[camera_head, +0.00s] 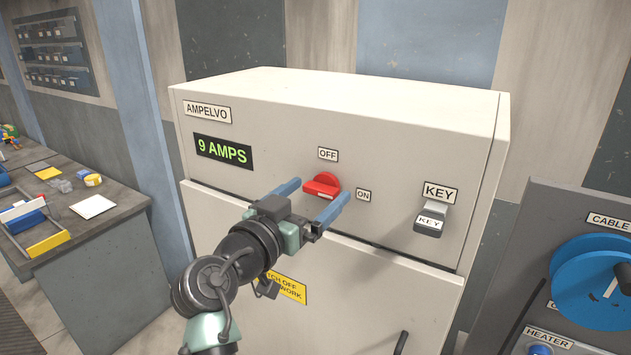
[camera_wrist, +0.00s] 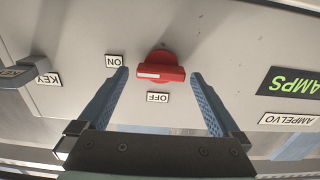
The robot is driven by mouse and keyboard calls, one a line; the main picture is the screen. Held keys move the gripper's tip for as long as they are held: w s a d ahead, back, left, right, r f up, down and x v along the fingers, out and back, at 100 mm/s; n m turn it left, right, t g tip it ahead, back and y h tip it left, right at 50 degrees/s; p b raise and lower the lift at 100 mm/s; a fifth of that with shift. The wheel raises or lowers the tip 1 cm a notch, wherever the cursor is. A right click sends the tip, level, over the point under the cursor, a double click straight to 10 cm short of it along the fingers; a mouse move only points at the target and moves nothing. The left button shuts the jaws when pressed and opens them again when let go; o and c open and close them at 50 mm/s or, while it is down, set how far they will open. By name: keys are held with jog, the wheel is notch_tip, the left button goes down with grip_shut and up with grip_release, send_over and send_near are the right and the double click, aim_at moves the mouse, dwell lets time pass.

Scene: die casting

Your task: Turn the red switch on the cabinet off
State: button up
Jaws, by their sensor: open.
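The red switch (camera_head: 321,185) is a rotary knob on the front of the pale cabinet (camera_head: 400,110). An OFF label (camera_head: 328,154) is above it and an ON label (camera_head: 363,195) is to its right. In the wrist view the red switch (camera_wrist: 160,68) appears upside down, its handle lying roughly across the picture with a white mark, which points toward the ON side. My gripper (camera_head: 318,200) is open, with one blue finger on each side of the switch. In the wrist view my gripper (camera_wrist: 158,80) has the switch between and just beyond its fingertips, with no clear contact.
A key block (camera_head: 431,220) sticks out of the cabinet to the right of the switch. A green display (camera_head: 222,151) reads 9 AMPS. A cable reel (camera_head: 595,283) stands at the right. A workbench (camera_head: 100,235) with trays and small items is at the left.

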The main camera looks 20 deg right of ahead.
jog(key=shift+w+d, duration=0.3)
jog(key=shift+c, duration=0.3)
jog(key=c, duration=1.2)
jog(key=shift+c, duration=0.2)
